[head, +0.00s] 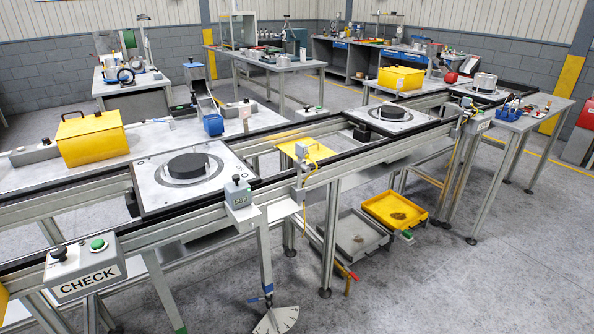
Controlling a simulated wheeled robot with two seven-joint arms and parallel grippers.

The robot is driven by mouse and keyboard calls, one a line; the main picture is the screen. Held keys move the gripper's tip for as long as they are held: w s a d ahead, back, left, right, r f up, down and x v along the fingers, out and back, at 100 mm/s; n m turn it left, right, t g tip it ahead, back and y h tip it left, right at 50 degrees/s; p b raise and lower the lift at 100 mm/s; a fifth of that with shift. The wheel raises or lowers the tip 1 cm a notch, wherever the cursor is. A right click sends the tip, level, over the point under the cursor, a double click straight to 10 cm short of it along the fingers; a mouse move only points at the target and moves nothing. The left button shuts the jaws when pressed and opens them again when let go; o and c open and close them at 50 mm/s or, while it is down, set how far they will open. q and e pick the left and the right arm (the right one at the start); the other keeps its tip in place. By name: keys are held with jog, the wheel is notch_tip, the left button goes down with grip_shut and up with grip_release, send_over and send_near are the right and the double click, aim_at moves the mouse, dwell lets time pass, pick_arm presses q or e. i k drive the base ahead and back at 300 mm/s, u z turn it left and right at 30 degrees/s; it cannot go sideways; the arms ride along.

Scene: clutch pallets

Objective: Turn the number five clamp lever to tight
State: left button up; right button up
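No lever that I can read as number five shows; any numbers are too small to make out. A grey fan-shaped plate (277,320) is low at the bottom centre, by the foot of a conveyor leg. A small blue part (268,289) sits just above it on that leg; I cannot tell whether it is a clamp lever or how it is set. A grey box with a dark knob (237,193) is on the near rail above. Neither of my grippers is in view.
The conveyor carries a pallet with a black disc (186,167) and another pallet farther right (390,116). A CHECK button box (86,265) is at the near left. Yellow (396,211) and grey trays (356,237) lie below. The floor at lower right is clear.

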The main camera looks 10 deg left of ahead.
aim_at(303, 166)
jog(key=u, duration=0.95)
jog(key=i, duration=1.55)
jog(key=z, duration=0.2)
